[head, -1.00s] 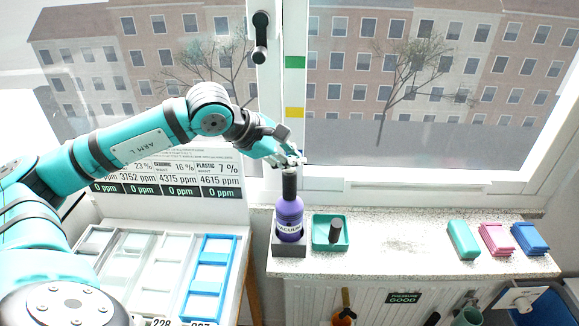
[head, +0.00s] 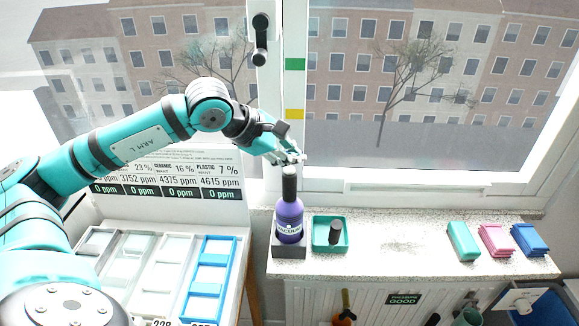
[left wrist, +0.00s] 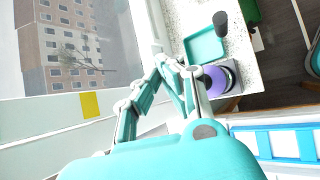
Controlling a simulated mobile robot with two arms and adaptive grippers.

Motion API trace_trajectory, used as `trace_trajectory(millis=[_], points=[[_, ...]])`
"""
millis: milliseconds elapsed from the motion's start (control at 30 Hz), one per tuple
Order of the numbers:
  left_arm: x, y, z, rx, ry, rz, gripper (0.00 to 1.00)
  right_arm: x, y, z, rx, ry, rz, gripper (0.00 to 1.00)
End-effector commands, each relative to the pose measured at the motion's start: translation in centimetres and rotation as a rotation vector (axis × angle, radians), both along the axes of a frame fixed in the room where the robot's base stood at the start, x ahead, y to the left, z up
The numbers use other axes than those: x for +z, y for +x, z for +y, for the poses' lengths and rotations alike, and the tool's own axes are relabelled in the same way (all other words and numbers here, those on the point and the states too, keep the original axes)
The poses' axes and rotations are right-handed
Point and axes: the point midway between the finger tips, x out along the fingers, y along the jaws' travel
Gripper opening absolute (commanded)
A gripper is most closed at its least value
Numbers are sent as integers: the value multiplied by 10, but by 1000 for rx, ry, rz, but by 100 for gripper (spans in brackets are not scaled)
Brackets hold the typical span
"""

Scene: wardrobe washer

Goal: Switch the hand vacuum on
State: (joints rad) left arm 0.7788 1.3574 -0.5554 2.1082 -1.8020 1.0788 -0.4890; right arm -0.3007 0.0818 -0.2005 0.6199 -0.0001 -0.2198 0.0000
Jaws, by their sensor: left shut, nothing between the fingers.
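The hand vacuum (head: 289,217) is a purple, bottle-shaped body with a dark upper part, standing upright in a grey base on the speckled sill. My left gripper (head: 294,160) is shut and empty, with its fingertips right at the top of the vacuum's dark upper part. I cannot tell whether they touch. In the left wrist view the vacuum (left wrist: 217,80) shows its purple body just beyond the closed fingertips (left wrist: 172,66), which hide part of it. My right gripper is not in view.
A teal tray (head: 318,246) with a dark cylinder (head: 335,231) stands right of the vacuum. Teal (head: 463,241), pink (head: 496,240) and blue (head: 529,240) items lie at the sill's right. The sill between is clear. The window frame (head: 400,172) rises behind.

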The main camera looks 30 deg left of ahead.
Motion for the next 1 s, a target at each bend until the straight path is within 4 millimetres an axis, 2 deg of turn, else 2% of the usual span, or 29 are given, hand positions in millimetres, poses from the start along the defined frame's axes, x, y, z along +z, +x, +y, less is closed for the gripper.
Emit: trace_trajectory(millis=[167, 700, 1000], points=[[4, 0, 0, 0, -1, -1, 0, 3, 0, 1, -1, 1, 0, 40], [57, 0, 0, -1, -1, -2, 0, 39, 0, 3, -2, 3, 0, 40], [60, 0, 0, -1, -1, 0, 0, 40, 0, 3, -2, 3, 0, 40]])
